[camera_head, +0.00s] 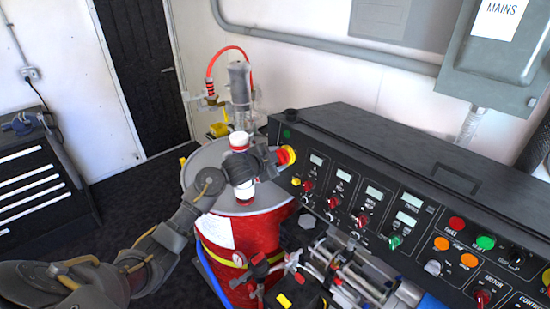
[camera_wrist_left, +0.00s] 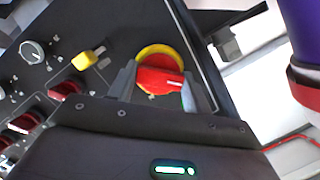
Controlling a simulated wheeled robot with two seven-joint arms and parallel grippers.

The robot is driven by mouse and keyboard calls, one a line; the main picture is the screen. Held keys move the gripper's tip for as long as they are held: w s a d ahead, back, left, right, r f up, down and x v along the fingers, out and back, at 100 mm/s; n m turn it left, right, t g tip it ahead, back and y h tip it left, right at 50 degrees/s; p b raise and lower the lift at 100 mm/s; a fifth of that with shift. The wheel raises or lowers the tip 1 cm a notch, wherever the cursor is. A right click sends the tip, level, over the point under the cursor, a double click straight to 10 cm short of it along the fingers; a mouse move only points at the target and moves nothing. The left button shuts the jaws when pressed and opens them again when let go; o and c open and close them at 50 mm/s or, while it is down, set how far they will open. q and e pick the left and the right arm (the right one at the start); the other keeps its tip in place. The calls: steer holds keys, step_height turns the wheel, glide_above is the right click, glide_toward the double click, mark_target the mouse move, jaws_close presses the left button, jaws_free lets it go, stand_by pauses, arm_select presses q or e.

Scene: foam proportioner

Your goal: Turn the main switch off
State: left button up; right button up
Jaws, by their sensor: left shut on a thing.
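The main switch is a red rotary knob on a yellow round base (camera_head: 287,156), at the left end of the black control console. In the head view the gripper partly covers it. In the left wrist view the red knob (camera_wrist_left: 158,79) lies between the two grey fingers, with the yellow ring behind it. My left gripper (camera_head: 277,158) reaches in from the left, over the red drum, and is shut on the knob. Its fingers also show in the left wrist view (camera_wrist_left: 161,88). My right gripper is in neither view.
The black console (camera_head: 375,200) carries red knobs, small displays and buttons to the right of the switch. A small yellow toggle (camera_wrist_left: 87,57) sits close beside the switch. A red drum (camera_head: 237,250) stands below my left wrist. A grey mains box (camera_head: 490,65) hangs at upper right.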

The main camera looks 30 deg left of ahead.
arm_select(q)
steer(key=shift+r, duration=0.2)
steer(key=o, duration=0.9)
steer(key=shift+o, duration=0.4)
steer(key=shift+f, duration=0.1)
steer(key=v, duration=1)
steer(key=shift+s+b, duration=0.35)
steer(key=shift+b, duration=0.05)
